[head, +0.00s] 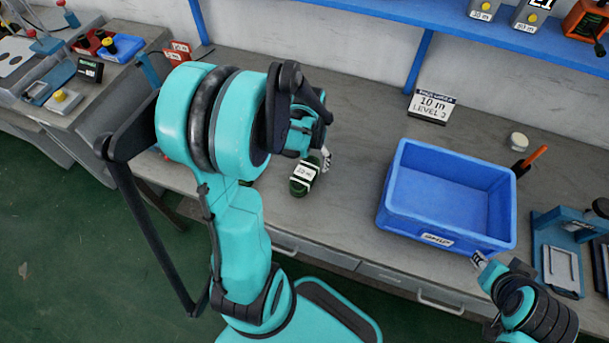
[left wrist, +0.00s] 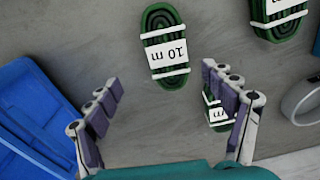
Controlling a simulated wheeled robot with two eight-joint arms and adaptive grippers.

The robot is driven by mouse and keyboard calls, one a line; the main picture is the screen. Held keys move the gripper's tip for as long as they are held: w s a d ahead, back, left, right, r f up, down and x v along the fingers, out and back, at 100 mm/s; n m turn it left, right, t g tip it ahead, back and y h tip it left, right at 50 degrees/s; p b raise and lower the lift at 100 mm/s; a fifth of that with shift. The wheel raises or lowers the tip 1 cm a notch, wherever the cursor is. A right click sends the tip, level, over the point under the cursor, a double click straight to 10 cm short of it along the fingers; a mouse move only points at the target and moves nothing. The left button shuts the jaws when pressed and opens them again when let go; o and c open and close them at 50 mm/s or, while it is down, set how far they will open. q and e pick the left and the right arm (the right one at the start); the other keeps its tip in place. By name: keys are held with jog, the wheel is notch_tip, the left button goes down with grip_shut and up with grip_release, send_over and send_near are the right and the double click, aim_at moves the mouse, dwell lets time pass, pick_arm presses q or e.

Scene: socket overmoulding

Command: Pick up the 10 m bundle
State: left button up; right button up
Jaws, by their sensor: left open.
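A green coiled bundle with a white "10 m" label (left wrist: 166,54) lies flat on the grey bench. It also shows in the head view (head: 303,175), just below my left gripper. My left gripper (left wrist: 160,82) is open and empty, with its fingers spread on either side of the view. The 10 m bundle lies ahead of the fingertips, apart from them. A second green bundle (left wrist: 216,112) is partly hidden behind the right finger, its label only partly readable. A third (left wrist: 276,18) is cut off at the top right. My right gripper (head: 481,262) is at the lower right, its opening unclear.
A blue bin (head: 447,240) stands on the bench (head: 350,110) right of the bundle. A sign (head: 431,106) reading "10 m" stands behind it. A blue press-like fixture (head: 560,245) is at the right. The bench between bundle and bin is clear.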

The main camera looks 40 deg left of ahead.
aim_at(305, 172)
pick_arm(q)
jog(key=f, duration=0.2)
jog(key=a+f+b, duration=0.1)
jog(key=f, duration=0.1)
jog(key=shift+s, duration=0.15)
notch_tip(305, 172, down, 6)
jog(key=b, duration=0.2)
jog(key=shift+a+r+b, duration=0.15)
jog(key=shift+r+b, duration=0.05)
jog(key=shift+b, duration=0.2)
jog(key=shift+r, duration=0.1)
jog(key=c, duration=1.5)
